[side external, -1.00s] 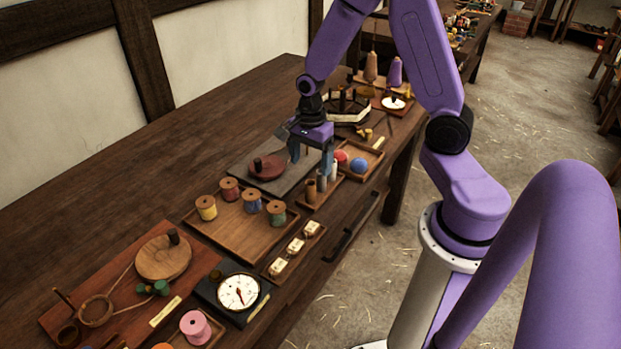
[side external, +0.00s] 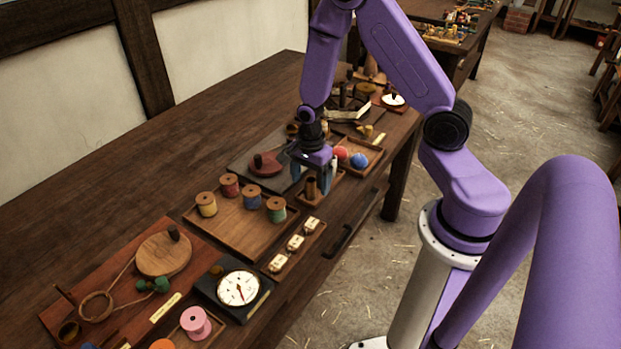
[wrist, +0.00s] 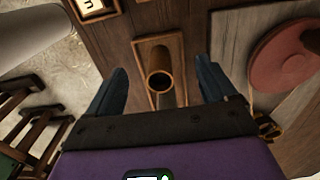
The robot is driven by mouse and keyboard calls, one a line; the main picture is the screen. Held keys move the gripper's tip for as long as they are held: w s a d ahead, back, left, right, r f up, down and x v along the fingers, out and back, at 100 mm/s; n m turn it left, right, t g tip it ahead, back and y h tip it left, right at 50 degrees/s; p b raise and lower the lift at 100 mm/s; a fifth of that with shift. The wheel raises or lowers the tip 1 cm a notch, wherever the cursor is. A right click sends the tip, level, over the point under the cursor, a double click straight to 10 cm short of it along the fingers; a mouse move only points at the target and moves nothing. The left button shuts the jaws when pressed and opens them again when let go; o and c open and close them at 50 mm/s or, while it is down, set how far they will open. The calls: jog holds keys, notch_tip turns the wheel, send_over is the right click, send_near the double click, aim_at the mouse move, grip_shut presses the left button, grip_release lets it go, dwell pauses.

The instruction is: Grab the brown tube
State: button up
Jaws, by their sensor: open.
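My gripper (side external: 312,181) is open, pointing down over the tray, with one finger on either side of the tube. The wrist view shows my gripper (wrist: 160,84) empty. My gripper hides the other end of the tray in the side view.
A dark red disc (side external: 265,165) with a knob lies on a grey board just left. A tray of thread spools (side external: 251,199) and a row of labelled blocks (side external: 296,243) are nearer the camera. A red ball (side external: 340,153) and a blue ball (side external: 359,160) sit in a tray behind.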

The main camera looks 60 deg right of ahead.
jog(key=c, duration=1.4)
jog(key=shift+r, duration=4)
